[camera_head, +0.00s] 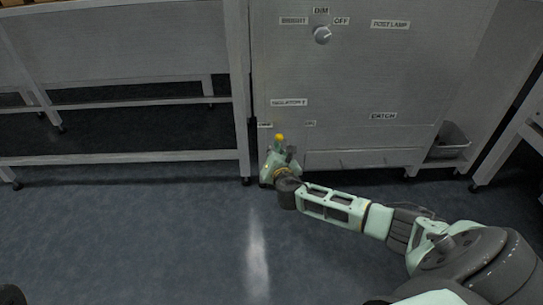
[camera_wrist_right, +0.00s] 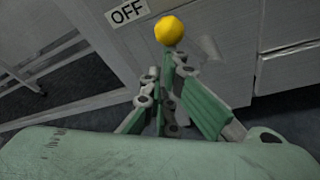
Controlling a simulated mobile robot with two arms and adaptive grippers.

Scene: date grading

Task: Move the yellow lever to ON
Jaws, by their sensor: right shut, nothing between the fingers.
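The yellow lever's round knob (camera_head: 280,137) shows low on the left side of the grey cabinet front, under a label that appears to begin with "ISOLATOR" (camera_head: 289,102). In the right wrist view the yellow knob (camera_wrist_right: 169,30) stands just beyond the fingertips, beside the "OFF" label (camera_wrist_right: 127,12). The lever's shaft is hidden. My right gripper (camera_wrist_right: 172,65) is shut and empty, with its tips just below the knob; I cannot tell if they touch it. In the head view my right gripper (camera_head: 280,155) is right at the lever. My left gripper is not in view.
A rotary knob (camera_head: 322,35) with "BRIGHT", "DIM" and "OFF" labels sits higher on the cabinet (camera_head: 350,75). A metal bin (camera_head: 450,141) stands at the cabinet's lower right. A grey table (camera_head: 120,158) stands to the left. The floor in front is clear.

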